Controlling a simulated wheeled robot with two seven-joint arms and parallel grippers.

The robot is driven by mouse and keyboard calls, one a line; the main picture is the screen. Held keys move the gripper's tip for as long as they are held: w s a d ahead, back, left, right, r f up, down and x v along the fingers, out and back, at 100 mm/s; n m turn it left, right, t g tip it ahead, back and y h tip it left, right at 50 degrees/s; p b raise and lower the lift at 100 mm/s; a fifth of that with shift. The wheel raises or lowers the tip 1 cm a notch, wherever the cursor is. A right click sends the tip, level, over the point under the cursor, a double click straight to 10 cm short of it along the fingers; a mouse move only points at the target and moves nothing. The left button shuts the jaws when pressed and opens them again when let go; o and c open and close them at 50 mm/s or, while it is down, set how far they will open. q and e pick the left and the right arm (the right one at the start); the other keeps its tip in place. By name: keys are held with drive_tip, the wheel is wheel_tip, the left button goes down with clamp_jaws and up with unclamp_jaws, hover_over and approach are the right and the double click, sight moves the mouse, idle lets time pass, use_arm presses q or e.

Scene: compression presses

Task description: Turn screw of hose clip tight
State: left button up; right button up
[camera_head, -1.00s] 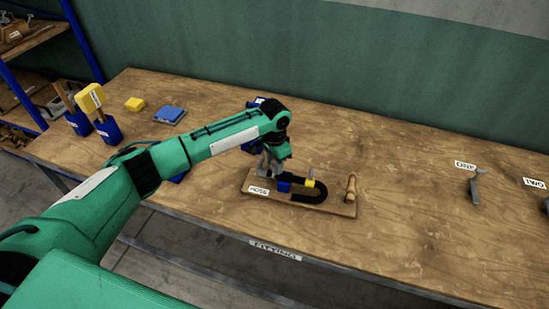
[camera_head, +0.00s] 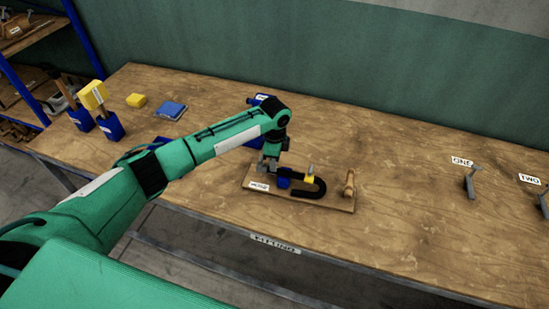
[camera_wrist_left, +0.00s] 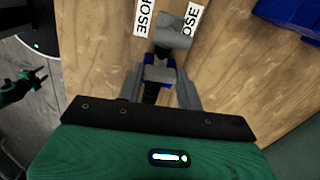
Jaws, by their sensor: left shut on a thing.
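The black hose (camera_head: 318,186) lies bent in a U on a wooden board (camera_head: 335,206) labelled HOSE. A blue clip (camera_head: 283,183) and a yellow clip (camera_head: 307,179) sit on it. The yellow clip has a grey upright screw piece (camera_head: 311,168). My left gripper (camera_head: 269,166) is low over the board's left end, beside the blue clip. In the left wrist view its fingers (camera_wrist_left: 160,78) are shut on a grey piece (camera_wrist_left: 158,74) with blue around it, likely the blue clip's screw. My right gripper (camera_wrist_left: 37,78) shows small at the left edge, apparently open and empty.
A wooden peg (camera_head: 349,184) stands at the board's right end. Grey brackets marked ONE (camera_head: 470,183) and TWO (camera_head: 543,205) are farther right. The bench (camera_head: 400,160) is clear between.

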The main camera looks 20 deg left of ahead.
use_arm(q)
drive_tip(key=shift+m, duration=0.5)
drive_tip(key=o, duration=0.7)
wheel_tip(320, 180, up, 14)
drive_tip(key=b, duration=0.4)
